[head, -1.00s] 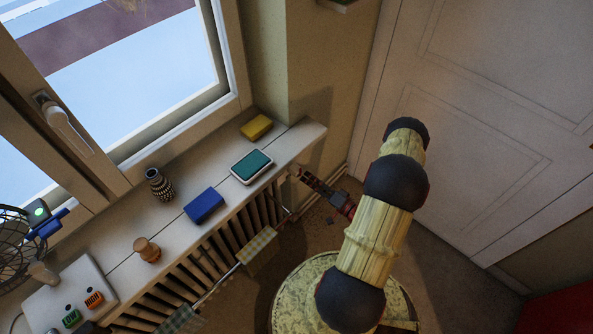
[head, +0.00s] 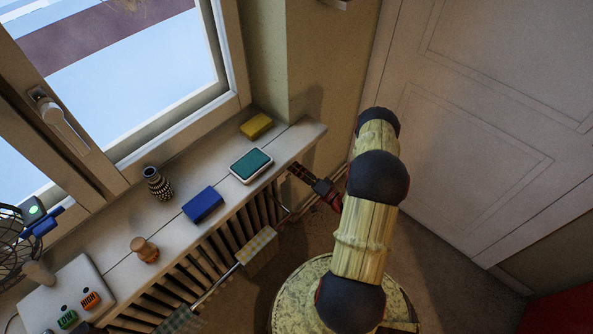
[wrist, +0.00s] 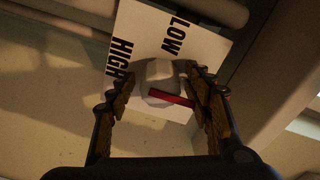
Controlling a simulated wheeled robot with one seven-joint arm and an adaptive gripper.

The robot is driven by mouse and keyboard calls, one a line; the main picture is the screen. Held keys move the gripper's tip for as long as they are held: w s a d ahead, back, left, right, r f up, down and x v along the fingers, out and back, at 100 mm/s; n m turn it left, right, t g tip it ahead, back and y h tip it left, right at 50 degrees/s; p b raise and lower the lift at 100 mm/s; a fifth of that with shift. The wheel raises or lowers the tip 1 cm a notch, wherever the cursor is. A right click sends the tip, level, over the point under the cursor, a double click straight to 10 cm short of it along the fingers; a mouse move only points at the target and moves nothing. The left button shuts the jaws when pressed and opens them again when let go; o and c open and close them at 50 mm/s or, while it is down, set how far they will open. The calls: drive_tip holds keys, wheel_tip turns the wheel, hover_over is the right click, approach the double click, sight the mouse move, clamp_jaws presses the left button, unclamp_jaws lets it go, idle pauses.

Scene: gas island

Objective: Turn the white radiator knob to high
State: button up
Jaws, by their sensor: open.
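The white radiator knob (wrist: 158,72) is in the wrist view, in front of a white plate (wrist: 148,28) marked LOW at the upper right and HIGH at the left. A red bar (wrist: 172,97) lies across the knob, nearest the right finger. My gripper (wrist: 157,82) is open, with one finger on each side of the knob. I cannot tell whether the fingers touch it. In the head view my gripper (head: 297,172) is at the right end of the radiator (head: 240,222), just below the windowsill. The knob is hidden there.
The windowsill (head: 110,238) holds a yellow block (head: 256,125), a teal-topped box (head: 251,166), a blue block (head: 203,205), a patterned vase (head: 158,184), a wooden knob (head: 145,249) and a LOW/HIGH switch panel (head: 52,296). Cloths hang on a rail along the radiator.

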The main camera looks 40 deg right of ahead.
drive_tip(key=shift+c, duration=0.8)
drive_tip(key=c, duration=1)
